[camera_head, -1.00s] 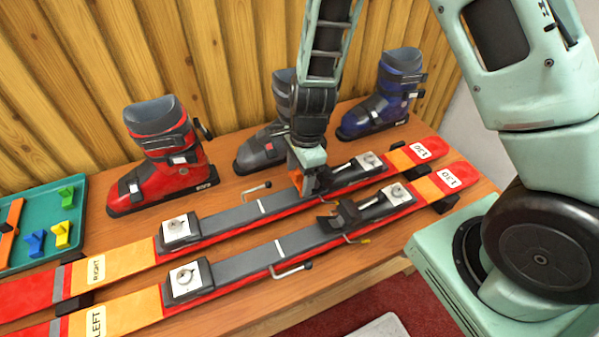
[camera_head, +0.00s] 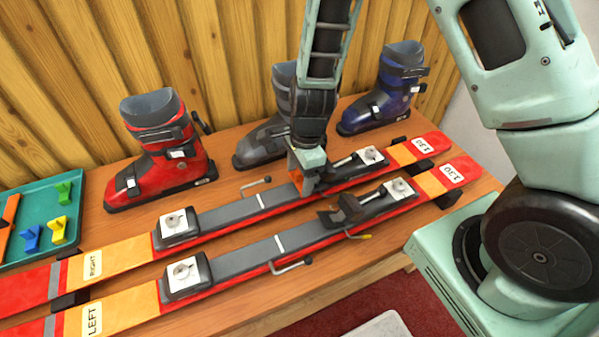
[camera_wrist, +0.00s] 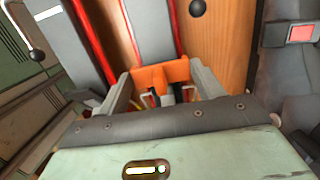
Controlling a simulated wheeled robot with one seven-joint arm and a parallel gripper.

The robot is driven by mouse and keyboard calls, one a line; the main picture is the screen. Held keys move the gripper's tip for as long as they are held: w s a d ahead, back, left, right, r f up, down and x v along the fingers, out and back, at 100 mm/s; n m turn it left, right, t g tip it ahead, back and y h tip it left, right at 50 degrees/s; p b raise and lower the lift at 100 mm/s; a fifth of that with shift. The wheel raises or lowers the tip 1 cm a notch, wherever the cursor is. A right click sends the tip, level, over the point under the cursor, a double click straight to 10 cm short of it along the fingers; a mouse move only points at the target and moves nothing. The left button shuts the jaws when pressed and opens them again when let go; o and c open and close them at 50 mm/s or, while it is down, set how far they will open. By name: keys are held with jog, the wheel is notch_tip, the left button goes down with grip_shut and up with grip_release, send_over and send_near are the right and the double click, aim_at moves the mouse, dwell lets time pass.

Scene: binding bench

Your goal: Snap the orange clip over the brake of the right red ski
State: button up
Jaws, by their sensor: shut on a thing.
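The right red ski (camera_head: 232,213), labelled RIGHT, is the farther of two skis on the bench. My gripper (camera_head: 307,178) points down over its binding, just in front of the heel piece. It is shut on the orange clip (camera_wrist: 160,73), which sits between the two fingers (camera_wrist: 162,88) in the wrist view. The clip is low at the ski's binding; I cannot tell whether it touches the brake. The rest of the brake is hidden by my gripper.
The left ski (camera_head: 250,253) lies parallel on the near side, with its own brake arm (camera_head: 290,266). Red (camera_head: 155,165), grey (camera_head: 262,145) and blue (camera_head: 385,105) boots stand behind. A green tray (camera_head: 30,213) with colored clips is at far left.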

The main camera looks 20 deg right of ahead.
jog(key=shift+f+b, duration=0.65)
jog(key=shift+f, duration=0.35)
jog(key=shift+r, duration=0.1)
jog(key=o, duration=1.3)
jog(key=shift+r+p, duration=5.05)
